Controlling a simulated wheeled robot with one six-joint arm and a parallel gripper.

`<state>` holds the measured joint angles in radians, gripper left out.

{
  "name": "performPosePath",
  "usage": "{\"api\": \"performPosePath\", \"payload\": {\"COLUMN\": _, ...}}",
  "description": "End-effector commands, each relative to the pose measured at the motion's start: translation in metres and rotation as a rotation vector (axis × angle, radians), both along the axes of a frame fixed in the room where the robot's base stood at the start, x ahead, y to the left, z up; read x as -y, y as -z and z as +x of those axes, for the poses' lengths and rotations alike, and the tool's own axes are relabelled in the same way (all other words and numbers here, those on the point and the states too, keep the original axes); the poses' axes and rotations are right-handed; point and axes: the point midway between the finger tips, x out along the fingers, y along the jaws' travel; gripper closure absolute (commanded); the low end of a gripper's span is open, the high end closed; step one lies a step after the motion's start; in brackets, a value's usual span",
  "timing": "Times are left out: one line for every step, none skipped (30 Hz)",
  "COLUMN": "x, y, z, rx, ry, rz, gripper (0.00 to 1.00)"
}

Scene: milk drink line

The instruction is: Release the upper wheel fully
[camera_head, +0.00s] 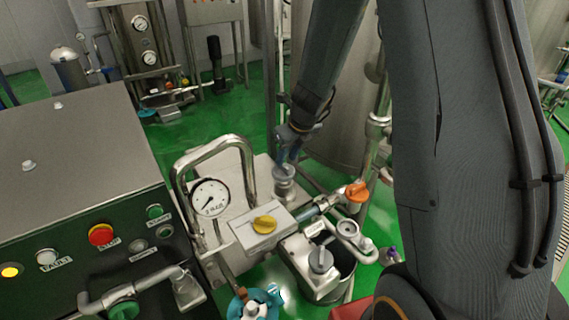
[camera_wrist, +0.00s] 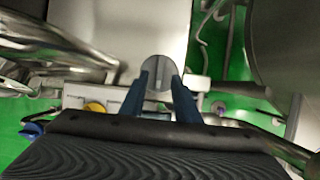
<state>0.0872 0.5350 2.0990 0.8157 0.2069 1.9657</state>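A grey metal wheel (camera_head: 283,185), apparently the upper wheel, stands on a short round stem beside the pale metal housing in the head view. My gripper (camera_head: 288,157) points down at it from above, with its blue fingertips at or just over its top. In the wrist view the wheel (camera_wrist: 158,72) is a round grey disc with a raised middle rib. My two blue fingers (camera_wrist: 161,84) are spread, with a clear gap between them and the disc at their tips. I cannot tell whether they touch it.
A pressure gauge (camera_head: 210,198) and bent pipe stand left of the wheel. A large tank (camera_head: 335,120) rises behind. A control cabinet (camera_head: 75,165) fills the left.

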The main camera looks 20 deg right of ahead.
Motion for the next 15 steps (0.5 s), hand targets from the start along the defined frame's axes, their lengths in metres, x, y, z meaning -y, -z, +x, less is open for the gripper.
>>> {"api": "performPosePath", "payload": {"x": -0.001, "y": 0.010, "z": 0.003, "rx": -0.002, "ry": 0.001, "rz": 0.001, "gripper": 0.71}}
{"api": "performPosePath", "payload": {"x": -0.002, "y": 0.014, "z": 0.004, "rx": -0.002, "ry": -0.001, "rz": 0.000, "gripper": 0.71}}
{"api": "performPosePath", "payload": {"x": -0.003, "y": 0.019, "z": 0.006, "rx": -0.002, "ry": 0.000, "rz": 0.000, "gripper": 0.71}}
{"api": "performPosePath", "payload": {"x": -0.003, "y": 0.023, "z": 0.008, "rx": -0.002, "ry": 0.000, "rz": 0.000, "gripper": 0.71}}
{"api": "performPosePath", "payload": {"x": -0.003, "y": 0.025, "z": 0.009, "rx": -0.001, "ry": -0.002, "rz": 0.000, "gripper": 0.71}}
{"api": "performPosePath", "payload": {"x": -0.004, "y": 0.028, "z": 0.011, "rx": 0.000, "ry": -0.001, "rz": 0.000, "gripper": 0.71}}
{"api": "performPosePath", "payload": {"x": -0.004, "y": 0.031, "z": 0.012, "rx": 0.000, "ry": -0.001, "rz": 0.000, "gripper": 0.71}}
{"api": "performPosePath", "payload": {"x": -0.004, "y": 0.032, "z": 0.012, "rx": -0.001, "ry": -0.002, "rz": -0.001, "gripper": 0.71}}
{"api": "performPosePath", "payload": {"x": -0.004, "y": 0.034, "z": 0.013, "rx": -0.001, "ry": -0.002, "rz": -0.001, "gripper": 0.71}}
{"api": "performPosePath", "payload": {"x": -0.004, "y": 0.035, "z": 0.013, "rx": -0.001, "ry": -0.002, "rz": -0.001, "gripper": 0.71}}
{"api": "performPosePath", "payload": {"x": -0.004, "y": 0.036, "z": 0.014, "rx": -0.001, "ry": -0.001, "rz": -0.001, "gripper": 0.71}}
{"api": "performPosePath", "payload": {"x": -0.005, "y": 0.036, "z": 0.014, "rx": -0.001, "ry": -0.001, "rz": -0.001, "gripper": 0.71}}
{"api": "performPosePath", "payload": {"x": -0.005, "y": 0.036, "z": 0.014, "rx": -0.001, "ry": -0.001, "rz": -0.001, "gripper": 0.71}}
{"api": "performPosePath", "payload": {"x": -0.005, "y": 0.036, "z": 0.014, "rx": -0.001, "ry": -0.001, "rz": -0.001, "gripper": 0.71}}
{"api": "performPosePath", "payload": {"x": -0.005, "y": 0.036, "z": 0.014, "rx": 0.000, "ry": -0.002, "rz": -0.001, "gripper": 0.71}}
